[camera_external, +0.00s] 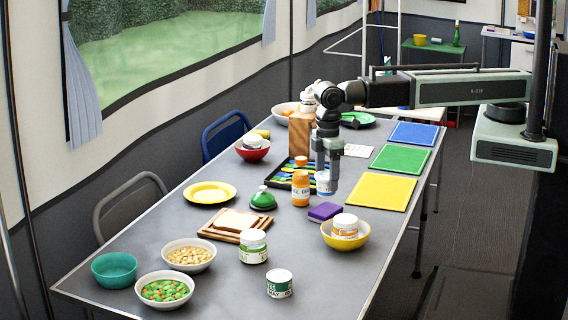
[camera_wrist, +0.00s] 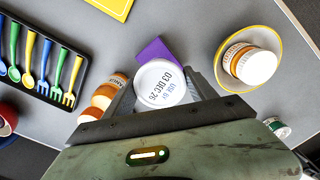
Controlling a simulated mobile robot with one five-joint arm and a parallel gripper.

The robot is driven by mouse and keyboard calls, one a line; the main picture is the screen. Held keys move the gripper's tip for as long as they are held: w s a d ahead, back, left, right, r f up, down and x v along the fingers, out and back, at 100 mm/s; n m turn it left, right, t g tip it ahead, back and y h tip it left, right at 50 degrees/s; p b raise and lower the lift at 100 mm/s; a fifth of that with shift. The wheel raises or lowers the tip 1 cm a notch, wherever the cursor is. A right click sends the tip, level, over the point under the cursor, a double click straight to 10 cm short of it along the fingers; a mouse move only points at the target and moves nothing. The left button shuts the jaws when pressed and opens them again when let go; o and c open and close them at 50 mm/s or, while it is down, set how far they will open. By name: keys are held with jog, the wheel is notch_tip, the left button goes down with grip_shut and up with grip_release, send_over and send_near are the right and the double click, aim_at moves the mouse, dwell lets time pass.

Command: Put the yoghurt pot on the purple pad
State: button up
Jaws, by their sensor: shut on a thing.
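My gripper (camera_external: 327,180) is shut on a white pot with blue print (camera_external: 324,187), held upright. In the wrist view the pot's round white lid (camera_wrist: 160,83), printed with a date, sits between the fingers of my gripper (camera_wrist: 160,88). I take this pot for the yoghurt pot. The purple pad (camera_external: 325,212) lies on the table, just below and in front of the held pot in the outside view. In the wrist view the purple pad (camera_wrist: 153,49) shows beyond the pot, which hides part of it. The pot seems to be above the table; the exact gap is unclear.
An orange jar (camera_external: 300,190) stands close to the left of the held pot. A yellow bowl (camera_external: 345,240) with a pot in it stands close to the pad. A black cutlery tray (camera_wrist: 40,60) lies further left. A yellow mat (camera_external: 382,191) lies to the right.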

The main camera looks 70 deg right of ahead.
aim_at(327, 191)
notch_tip(327, 191, down, 5)
jog(key=b, duration=0.4)
jog(key=shift+r, duration=0.25)
jog(key=shift+f, duration=0.15)
jog(key=o, duration=1.7)
jog(key=shift+c, duration=0.2)
notch_tip(327, 191, up, 13)
jog(key=p, duration=1.2)
jog(key=shift+f+p, duration=0.2)
jog(key=shift+p, duration=0.15)
jog(key=shift+f, duration=0.1)
